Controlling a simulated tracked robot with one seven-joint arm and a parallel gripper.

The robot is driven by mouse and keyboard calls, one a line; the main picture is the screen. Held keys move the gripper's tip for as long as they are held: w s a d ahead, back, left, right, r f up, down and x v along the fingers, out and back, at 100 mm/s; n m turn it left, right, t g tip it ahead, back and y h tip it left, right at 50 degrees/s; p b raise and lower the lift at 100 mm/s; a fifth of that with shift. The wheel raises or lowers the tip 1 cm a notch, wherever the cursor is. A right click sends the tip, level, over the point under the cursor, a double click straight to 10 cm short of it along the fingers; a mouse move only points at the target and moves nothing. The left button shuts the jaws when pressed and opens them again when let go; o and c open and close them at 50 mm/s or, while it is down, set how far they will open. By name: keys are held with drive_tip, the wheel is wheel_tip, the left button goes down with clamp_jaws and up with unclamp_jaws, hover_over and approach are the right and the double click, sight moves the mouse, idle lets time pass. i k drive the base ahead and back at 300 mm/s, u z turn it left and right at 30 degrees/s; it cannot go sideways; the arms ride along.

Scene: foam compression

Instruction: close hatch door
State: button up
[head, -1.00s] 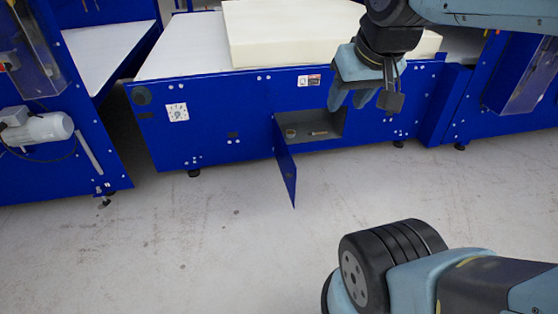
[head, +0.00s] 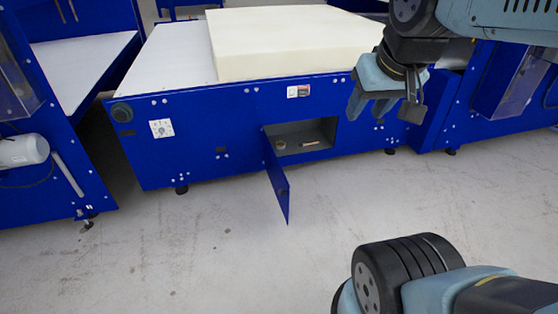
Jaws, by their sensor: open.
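The blue hatch door (head: 279,187) stands swung open, sticking out from the front of the blue machine (head: 180,160). It hangs at the left edge of the hatch opening (head: 318,133). Inside the opening's grey compartment are a small round item (head: 281,145) and a small flat light item (head: 313,144). My gripper (head: 381,112) is open and empty. In the picture it is to the right of the hatch opening and above the door, apart from the door. How far it is from the machine front is hard to tell.
A large cream foam block (head: 285,45) lies on the machine's white top (head: 175,60). Other blue machine parts stand left and right, with a grey motor (head: 22,150) at far left. The concrete floor (head: 200,255) before the door is clear.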

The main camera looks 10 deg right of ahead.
sight(280, 184)
drive_tip(key=z, duration=0.15)
drive_tip(key=i, duration=1.3)
drive_tip(key=u, duration=0.35)
